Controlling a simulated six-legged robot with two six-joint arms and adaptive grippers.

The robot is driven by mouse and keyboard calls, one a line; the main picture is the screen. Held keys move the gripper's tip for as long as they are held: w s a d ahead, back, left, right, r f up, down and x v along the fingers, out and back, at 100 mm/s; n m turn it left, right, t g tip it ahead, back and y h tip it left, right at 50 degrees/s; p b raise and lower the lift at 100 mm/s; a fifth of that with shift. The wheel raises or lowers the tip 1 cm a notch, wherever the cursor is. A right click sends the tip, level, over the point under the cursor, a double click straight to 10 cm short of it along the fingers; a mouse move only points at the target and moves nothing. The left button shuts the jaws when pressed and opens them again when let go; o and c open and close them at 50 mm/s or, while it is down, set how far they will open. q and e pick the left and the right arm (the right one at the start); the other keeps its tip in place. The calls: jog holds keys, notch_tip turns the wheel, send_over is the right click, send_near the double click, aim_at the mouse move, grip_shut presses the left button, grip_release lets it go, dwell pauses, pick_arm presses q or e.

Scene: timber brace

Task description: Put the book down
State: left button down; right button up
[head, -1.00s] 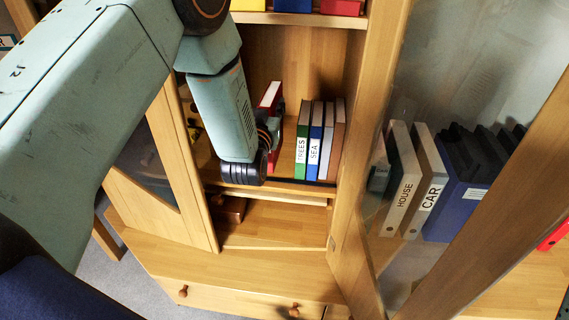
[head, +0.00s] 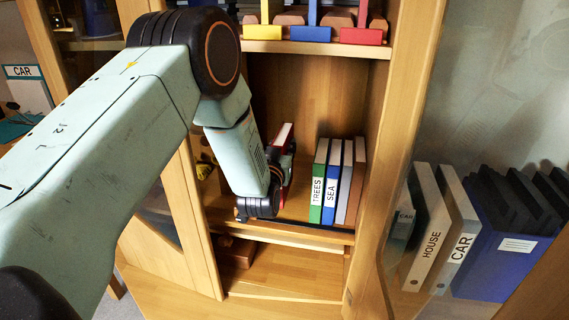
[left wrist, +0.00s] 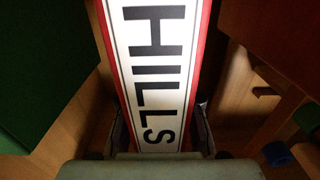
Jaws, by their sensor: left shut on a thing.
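A red book (head: 284,137) stands roughly upright in the middle shelf compartment of the cabinet. My left gripper (head: 276,178) is shut on it. In the left wrist view its white spine label (left wrist: 160,75) reads HILLS, with the red cover (left wrist: 206,40) along the edges. The gripper hides the book's lower part in the head view, so I cannot tell whether it touches the shelf board (head: 290,232). The book stands left of the green TREES book (head: 318,180), with a gap between them. My right gripper is not in view.
Right of TREES stand the blue SEA book (head: 332,180), a grey one (head: 345,182) and a brown one (head: 357,182). A glass door (head: 480,120) stands open at right, with HOUSE (head: 428,225) and CAR (head: 458,230) binders seen through it. Coloured blocks (head: 311,34) fill the shelf above.

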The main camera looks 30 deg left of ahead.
pick_arm(q)
notch_tip(320, 180, down, 3)
jog(key=shift+s+f+b, duration=0.1)
jog(key=shift+s+b, duration=0.05)
jog(key=shift+b, duration=0.5)
jog(key=shift+d, duration=0.1)
jog(key=c, duration=1.5)
grip_release()
jog(key=shift+s, duration=0.1)
jog(key=o, duration=0.4)
jog(key=shift+f, duration=0.2)
jog(key=shift+o, duration=0.2)
jog(key=shift+r, duration=0.15)
